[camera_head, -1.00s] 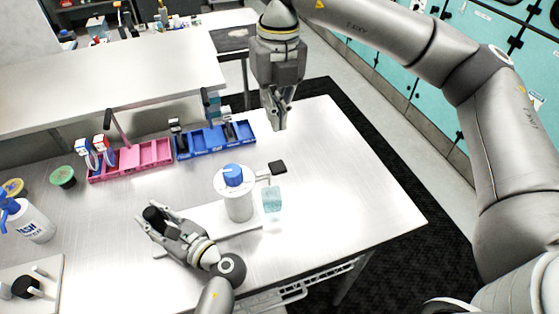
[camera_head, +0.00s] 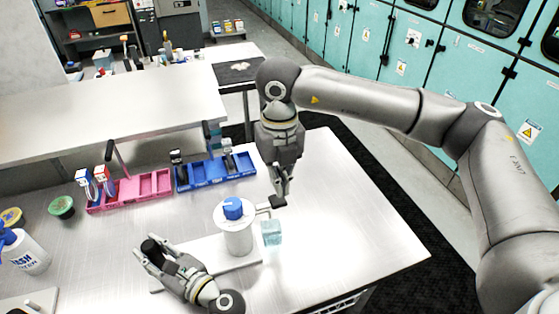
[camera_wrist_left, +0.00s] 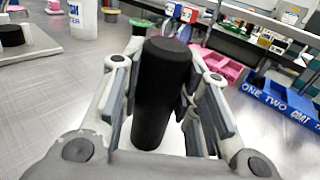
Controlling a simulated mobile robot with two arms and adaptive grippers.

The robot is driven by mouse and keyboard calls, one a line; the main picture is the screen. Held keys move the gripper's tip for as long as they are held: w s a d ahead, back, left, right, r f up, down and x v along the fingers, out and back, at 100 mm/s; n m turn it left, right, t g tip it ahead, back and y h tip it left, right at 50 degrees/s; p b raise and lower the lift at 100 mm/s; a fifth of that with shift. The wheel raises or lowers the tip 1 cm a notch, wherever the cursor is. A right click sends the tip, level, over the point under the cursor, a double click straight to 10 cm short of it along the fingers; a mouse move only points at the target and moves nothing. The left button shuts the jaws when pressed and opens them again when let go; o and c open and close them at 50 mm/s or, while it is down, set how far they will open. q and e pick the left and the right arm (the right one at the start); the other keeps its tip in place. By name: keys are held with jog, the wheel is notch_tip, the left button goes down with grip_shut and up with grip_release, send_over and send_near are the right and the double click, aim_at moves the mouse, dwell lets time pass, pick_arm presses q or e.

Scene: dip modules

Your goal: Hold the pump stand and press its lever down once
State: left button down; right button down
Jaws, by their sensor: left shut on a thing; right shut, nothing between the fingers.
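The pump stand has a white cylinder (camera_head: 237,238) with a blue knob on top, standing on a white base plate. Its lever, ending in a black pad (camera_head: 277,201), sticks out to the right and looks raised. My left gripper (camera_head: 154,251) is shut on the stand's black post, which stands upright between the fingers in the left wrist view (camera_wrist_left: 160,95). My right gripper (camera_head: 281,190) is shut and empty, pointing down just over the lever pad. I cannot tell if it touches the pad. A clear bluish cube (camera_head: 271,233) sits right of the cylinder, below the lever.
A pink tray (camera_head: 130,190) and a blue tray (camera_head: 215,172) with small items stand behind. A white bottle (camera_head: 30,257) and a green-lidded jar (camera_head: 62,207) are at the left. The table is clear to the right of the stand.

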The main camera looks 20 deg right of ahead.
aim_at(280, 204)
notch_tip(280, 204, down, 5)
dwell(0.3)
jog(key=shift+f, duration=0.1)
